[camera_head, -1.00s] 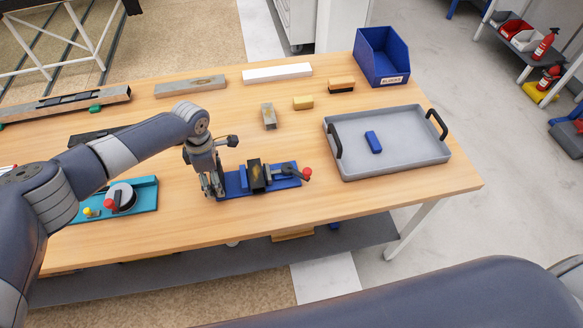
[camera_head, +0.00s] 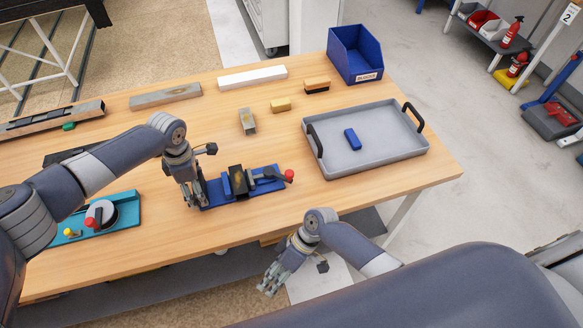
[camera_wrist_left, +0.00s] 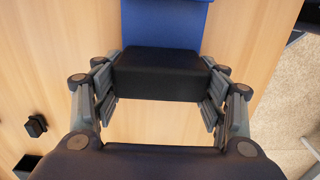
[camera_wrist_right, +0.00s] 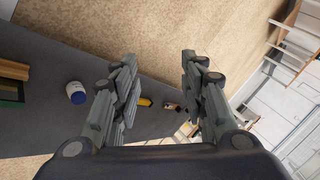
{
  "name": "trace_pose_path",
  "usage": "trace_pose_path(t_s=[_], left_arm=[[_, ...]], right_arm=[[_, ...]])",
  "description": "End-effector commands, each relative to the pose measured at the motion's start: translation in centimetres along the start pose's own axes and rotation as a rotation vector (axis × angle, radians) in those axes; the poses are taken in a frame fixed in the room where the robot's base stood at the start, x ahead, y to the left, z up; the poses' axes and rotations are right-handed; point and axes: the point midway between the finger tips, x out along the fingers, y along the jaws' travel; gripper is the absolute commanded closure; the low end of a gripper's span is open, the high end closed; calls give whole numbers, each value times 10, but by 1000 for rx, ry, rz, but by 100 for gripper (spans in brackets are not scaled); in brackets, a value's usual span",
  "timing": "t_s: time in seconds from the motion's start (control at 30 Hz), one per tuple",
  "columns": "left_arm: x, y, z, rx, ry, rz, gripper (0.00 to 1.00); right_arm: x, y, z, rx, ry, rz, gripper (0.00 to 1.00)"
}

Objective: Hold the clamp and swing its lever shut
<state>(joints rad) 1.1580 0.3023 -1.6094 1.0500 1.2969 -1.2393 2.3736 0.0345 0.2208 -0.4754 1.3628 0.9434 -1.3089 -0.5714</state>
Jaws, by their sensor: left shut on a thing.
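The clamp has a blue base (camera_head: 214,192) lying on the wooden table. A dark block (camera_head: 238,182) sits at its middle, and its lever ends in a red knob (camera_head: 289,175) at the right. My left gripper (camera_head: 195,195) is at the left end of the clamp. In the left wrist view its fingers sit on both sides of a black block (camera_wrist_left: 160,72) joined to the blue base (camera_wrist_left: 165,22), and it is shut on the clamp. My right gripper (camera_head: 271,282) is off the table's front edge, open and empty; its spread fingers (camera_wrist_right: 160,60) show in the right wrist view.
A grey tray (camera_head: 385,163) with a blue block (camera_head: 353,139) stands to the right. A blue bin (camera_head: 355,55) is behind it. A teal fixture (camera_head: 127,211) with a red knob lies to the left. Several bars and blocks lie at the back. A lower shelf (camera_wrist_right: 50,55) runs under the table.

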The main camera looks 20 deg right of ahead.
Motion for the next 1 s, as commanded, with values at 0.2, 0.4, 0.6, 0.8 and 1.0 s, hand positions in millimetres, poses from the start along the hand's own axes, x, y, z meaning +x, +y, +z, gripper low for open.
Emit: trace_pose_path(t_s=[0.2,0.4,0.6,0.8,1.0], left_arm=[[6,-6,0,4,4,-12,68],[6,-5,-1,3,4,-12,68],[6,-5,-1,2,4,-12,68],[6,-5,0,1,3,-11,68],[6,-5,0,1,3,-11,68]], right_arm=[[-116,-55,-60,-500,-68,-164,60],[-230,0,-98,-716,-130,25,60],[-324,42,-127,-792,-157,227,60],[-362,56,-136,-815,-169,308,60],[-343,64,-136,-816,-169,311,60]])
